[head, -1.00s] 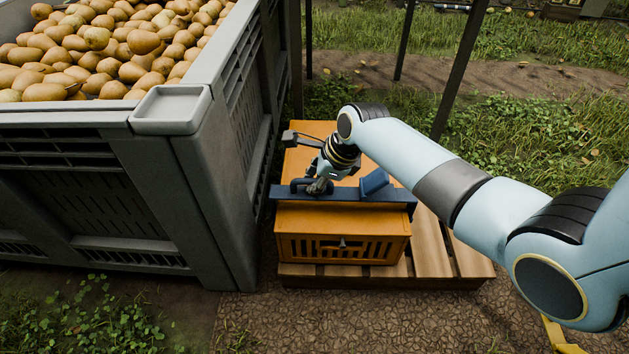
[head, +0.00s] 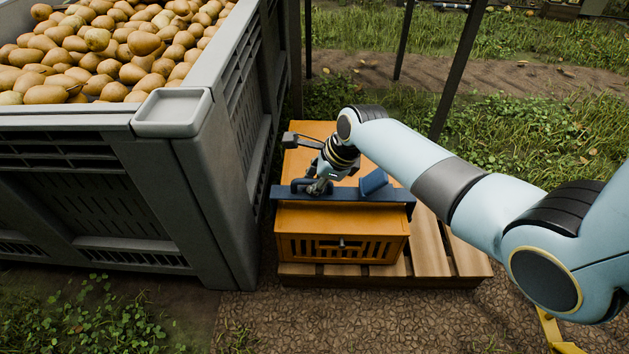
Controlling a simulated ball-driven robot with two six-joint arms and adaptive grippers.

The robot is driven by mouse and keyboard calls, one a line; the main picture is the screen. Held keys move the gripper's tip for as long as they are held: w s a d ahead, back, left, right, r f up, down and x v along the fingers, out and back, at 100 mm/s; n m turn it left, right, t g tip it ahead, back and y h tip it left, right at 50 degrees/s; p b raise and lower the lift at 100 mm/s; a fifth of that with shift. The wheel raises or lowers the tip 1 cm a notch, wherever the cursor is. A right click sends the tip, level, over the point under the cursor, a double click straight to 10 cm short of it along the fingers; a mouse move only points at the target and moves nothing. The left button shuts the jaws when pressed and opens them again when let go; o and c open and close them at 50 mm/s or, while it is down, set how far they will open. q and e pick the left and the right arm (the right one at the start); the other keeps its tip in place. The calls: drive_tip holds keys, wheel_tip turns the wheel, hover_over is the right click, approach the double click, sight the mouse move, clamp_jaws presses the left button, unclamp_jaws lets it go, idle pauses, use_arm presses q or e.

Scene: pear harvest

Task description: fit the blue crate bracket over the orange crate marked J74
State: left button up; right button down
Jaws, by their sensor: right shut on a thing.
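The orange crate (head: 340,247) stands on a wooden pallet with its slotted front facing me; I cannot read a marking on it. The dark blue crate bracket (head: 345,195) lies across the top of the crate, its right end reaching to the crate's right edge. Whether the bracket is fully seated cannot be told. My left gripper is not in view.
A large grey bin (head: 230,170) full of pears stands close on the left, with a small grey tray (head: 172,112) on its corner. The wooden pallet (head: 455,250) shows bare slats right of the crate. Dark posts (head: 461,70) rise behind.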

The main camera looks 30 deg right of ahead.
drive_tip(key=shift+r, duration=0.1)
drive_tip(key=shift+f+b, duration=0.85)
drive_tip(key=shift+f, duration=1.3)
idle(0.4)
drive_tip(key=c, duration=1.4)
unclamp_jaws()
drive_tip(key=shift+o, duration=0.2)
drive_tip(key=shift+r, duration=0.1)
